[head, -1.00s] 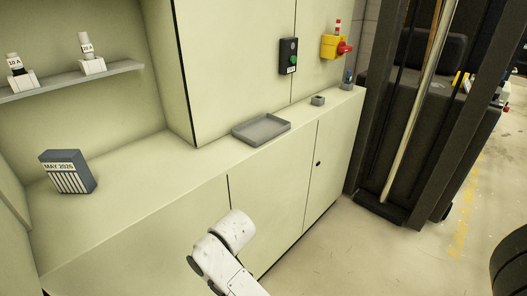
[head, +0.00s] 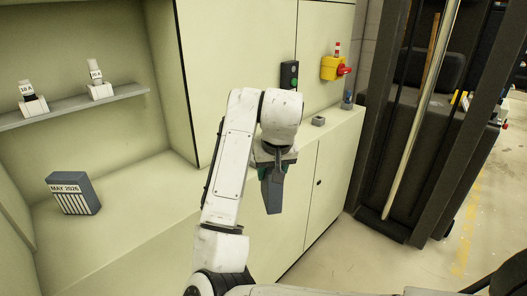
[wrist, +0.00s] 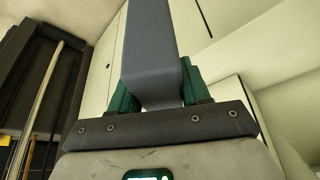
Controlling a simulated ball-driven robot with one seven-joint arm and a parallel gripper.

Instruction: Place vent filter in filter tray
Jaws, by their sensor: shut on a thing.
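My gripper (wrist: 161,85) is shut on a slate-blue block, which I take for the vent filter (wrist: 155,45), though no label shows on it. In the wrist view the block sits between the green fingers and reaches up out of the picture. In the head view the filter (head: 273,190) hangs below my gripper (head: 272,166), in front of the counter's front edge. The grey filter tray is hidden behind my arm now. A similar slate-blue box marked MAY 2026 (head: 72,193) stands on the counter at the left.
A shelf (head: 75,107) holds two small white items marked 10 A. A small grey holder (head: 318,121) is on the counter at the right. A button box (head: 289,76) and a yellow unit with a red knob (head: 334,68) are on the wall. A dark forklift (head: 420,120) stands at right.

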